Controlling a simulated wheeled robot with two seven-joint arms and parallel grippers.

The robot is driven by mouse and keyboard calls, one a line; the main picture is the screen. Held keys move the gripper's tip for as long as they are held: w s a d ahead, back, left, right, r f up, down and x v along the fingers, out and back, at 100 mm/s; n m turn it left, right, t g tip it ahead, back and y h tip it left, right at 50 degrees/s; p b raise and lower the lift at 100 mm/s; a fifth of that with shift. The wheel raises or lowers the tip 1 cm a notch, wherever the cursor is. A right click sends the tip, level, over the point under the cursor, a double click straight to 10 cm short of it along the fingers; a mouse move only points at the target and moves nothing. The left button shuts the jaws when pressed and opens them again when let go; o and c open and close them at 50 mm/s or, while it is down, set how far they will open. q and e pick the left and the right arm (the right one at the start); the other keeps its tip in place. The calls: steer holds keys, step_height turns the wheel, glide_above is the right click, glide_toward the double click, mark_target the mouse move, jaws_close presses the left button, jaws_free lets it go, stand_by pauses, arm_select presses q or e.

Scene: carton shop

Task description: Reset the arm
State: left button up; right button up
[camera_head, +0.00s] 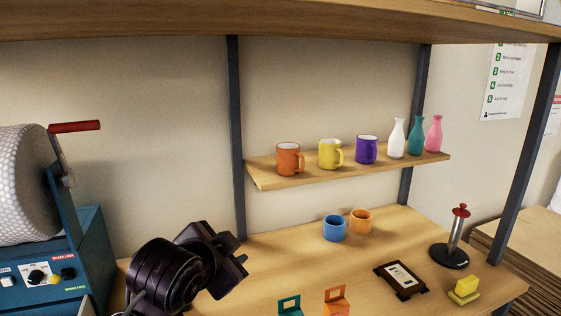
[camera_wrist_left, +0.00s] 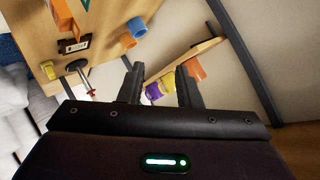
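My left arm comes in from the lower left in the head view, with its dark gripper (camera_head: 240,256) above the left part of the wooden table (camera_head: 290,260). In the left wrist view the two black fingers of the left gripper (camera_wrist_left: 159,80) stand apart with nothing between them. Through the gap, the yellow and purple mugs show some way beyond the fingertips. My right gripper is in neither view.
Orange, yellow and purple mugs (camera_head: 289,158) and several vases (camera_head: 397,138) stand on the shelf (camera_head: 275,178). Blue and orange cups (camera_head: 334,228), a framed display (camera_head: 400,279), a red-knobbed stand (camera_head: 450,256) and small cartons (camera_head: 337,302) are on the table. A blue machine (camera_head: 80,250) stands left.

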arm_select(q)
steer(key=s+a+f+n+g+y, duration=0.1)
steer(key=s+a+f+n+g, duration=0.2)
steer(key=f, duration=0.5)
steer(key=s+a+f+n+g+y, duration=0.1)
steer(key=s+a+f+n, duration=0.1)
steer(key=s+f, duration=0.5)
steer(key=s+a+f+n+g, duration=0.2)
steer(key=s+a+f, duration=0.1)
steer(key=s+f, duration=0.35)
steer(key=s+a+f+n+g, duration=0.2)
steer(key=s+a+f, duration=0.1)
steer(key=s+f, duration=0.35)
step_height(320, 180, down, 28)
steer(key=g, duration=0.1)
steer(key=s+a+f+g+y, duration=0.1)
steer(key=s+a+f, duration=0.2)
steer(key=s+f, duration=1.7)
steer(key=shift+s+f+m+g, duration=0.2)
steer(key=shift+s+m+g, duration=0.05)
steer(key=shift+m+g, duration=0.05)
